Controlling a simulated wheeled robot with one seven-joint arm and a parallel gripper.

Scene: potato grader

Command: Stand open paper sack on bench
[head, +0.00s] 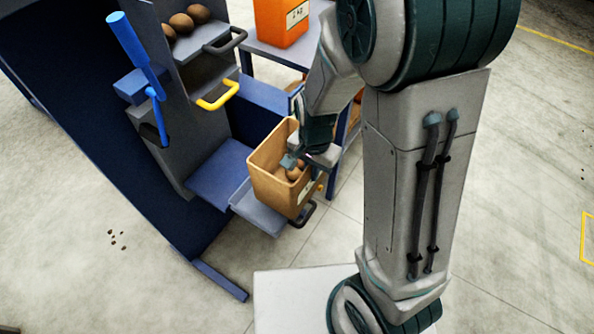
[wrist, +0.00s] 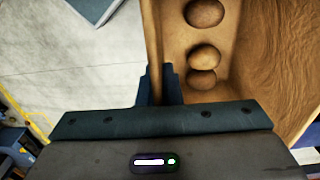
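The open paper sack (head: 268,183) is tan, box-shaped and upright, with several brown potatoes inside; it has a label low on its side. It is at or just above a small grey-blue plate (head: 245,205) on the grader's front; I cannot tell if it touches. My gripper (head: 291,160) is at the sack's rim. In the wrist view, the fingers (wrist: 158,88) sit close together on either side of the sack's wall (wrist: 153,45), with potatoes (wrist: 204,57) beyond. A blue-framed bench (head: 262,48) with a grey top stands behind.
An orange container (head: 283,22) with a "2 kg" label stands on the bench. The blue grader (head: 150,100) has a blue lever (head: 135,50), a yellow handle (head: 217,97) and a shelf holding potatoes (head: 182,23). Open floor (head: 90,235) lies at left and front.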

